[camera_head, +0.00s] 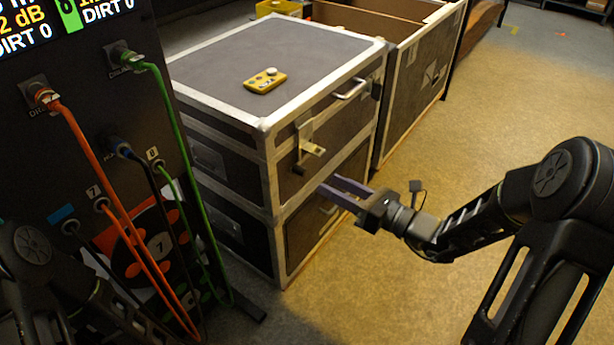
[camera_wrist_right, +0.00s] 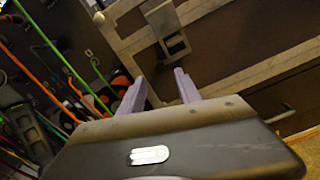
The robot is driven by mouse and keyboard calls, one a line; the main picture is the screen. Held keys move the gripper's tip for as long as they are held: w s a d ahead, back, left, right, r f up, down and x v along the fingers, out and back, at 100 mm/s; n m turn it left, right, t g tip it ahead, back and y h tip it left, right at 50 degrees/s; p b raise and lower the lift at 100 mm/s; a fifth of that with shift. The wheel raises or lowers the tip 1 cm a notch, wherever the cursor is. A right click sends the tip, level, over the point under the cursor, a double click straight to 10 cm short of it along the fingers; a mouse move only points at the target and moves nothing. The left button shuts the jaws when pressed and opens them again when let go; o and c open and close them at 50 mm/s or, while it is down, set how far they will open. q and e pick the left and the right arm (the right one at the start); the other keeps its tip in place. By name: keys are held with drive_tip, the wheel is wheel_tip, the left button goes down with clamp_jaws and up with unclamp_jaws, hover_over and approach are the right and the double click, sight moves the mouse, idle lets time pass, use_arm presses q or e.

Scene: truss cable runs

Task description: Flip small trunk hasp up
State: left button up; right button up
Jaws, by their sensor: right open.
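The small trunk (camera_head: 225,160) is a dark case with pale metal edges, standing in the middle of the head view with its lid shut. Its hasp (camera_head: 312,149) is a metal plate on the front face, hanging down with its lower end sticking out. The hasp also shows at the top of the right wrist view (camera_wrist_right: 172,38). My right gripper (camera_head: 342,188) is open and empty, just below and to the right of the hasp, with its purple fingers pointing toward the trunk front and apart from the hasp. My left gripper is out of view; only part of my left arm shows.
A yellow remote (camera_head: 264,81) lies on the trunk lid. A metal handle (camera_head: 350,89) is on the lid's front edge. An open larger case (camera_head: 420,75) stands behind. A dark rack with orange and green cables (camera_head: 85,150) is at the left. The floor at the right is clear.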

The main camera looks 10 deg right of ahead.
sight(305, 173)
drive_tip(key=shift+a, duration=0.1)
drive_tip(key=b+x, duration=0.2)
drive_tip(key=x, duration=0.5)
drive_tip(key=shift+a+f, duration=0.1)
drive_tip(key=shift+f, duration=0.05)
drive_tip(key=shift+w+a, duration=0.15)
drive_tip(key=shift+w, duration=0.15)
drive_tip(key=shift+c, duration=0.6)
clamp_jaws()
idle(0.4)
